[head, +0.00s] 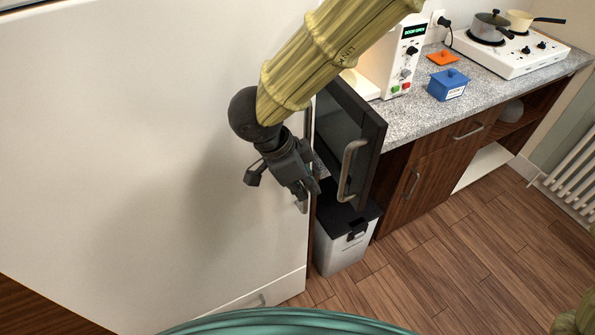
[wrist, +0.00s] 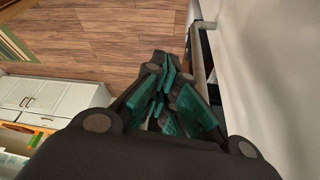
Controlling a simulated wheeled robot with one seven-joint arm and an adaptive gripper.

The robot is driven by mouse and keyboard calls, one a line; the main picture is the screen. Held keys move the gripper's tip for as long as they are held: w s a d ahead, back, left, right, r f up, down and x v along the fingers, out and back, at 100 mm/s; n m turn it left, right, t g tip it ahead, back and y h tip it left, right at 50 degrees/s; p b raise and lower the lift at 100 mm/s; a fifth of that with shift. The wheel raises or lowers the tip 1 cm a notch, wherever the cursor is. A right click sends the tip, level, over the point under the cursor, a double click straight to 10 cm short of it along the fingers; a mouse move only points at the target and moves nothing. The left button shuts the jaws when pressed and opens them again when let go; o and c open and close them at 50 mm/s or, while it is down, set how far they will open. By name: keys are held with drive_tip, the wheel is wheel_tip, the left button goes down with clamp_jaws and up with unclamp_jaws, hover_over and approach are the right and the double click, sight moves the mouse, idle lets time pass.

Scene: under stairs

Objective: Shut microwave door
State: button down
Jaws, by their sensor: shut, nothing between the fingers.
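The white microwave (head: 402,62) stands on the counter, and its lit display reads as door open. Its dark door (head: 368,150) is swung wide open toward me, with a curved grey handle (head: 347,172) near the free edge. My gripper (head: 309,188) is shut and empty, just left of the door and its handle in the head view. I cannot tell whether it touches the door. My arm hides part of the microwave's front and the hinge side. In the wrist view my gripper (wrist: 165,92) shows its teal-padded fingers together, with a dark edge beside them.
A white cabinet (head: 130,130) stands close on the left. A bin with black lid (head: 342,245) is below the door. The floor (head: 450,260) at right is clear.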

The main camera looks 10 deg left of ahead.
drive_tip(key=d, duration=0.1)
drive_tip(key=w+d, duration=0.1)
drive_tip(key=d, duration=0.1)
drive_tip(key=shift+w+d+p, duration=0.25)
drive_tip(key=shift+d+p, duration=0.05)
drive_tip(key=shift+p, duration=0.1)
drive_tip(key=shift+r, duration=0.1)
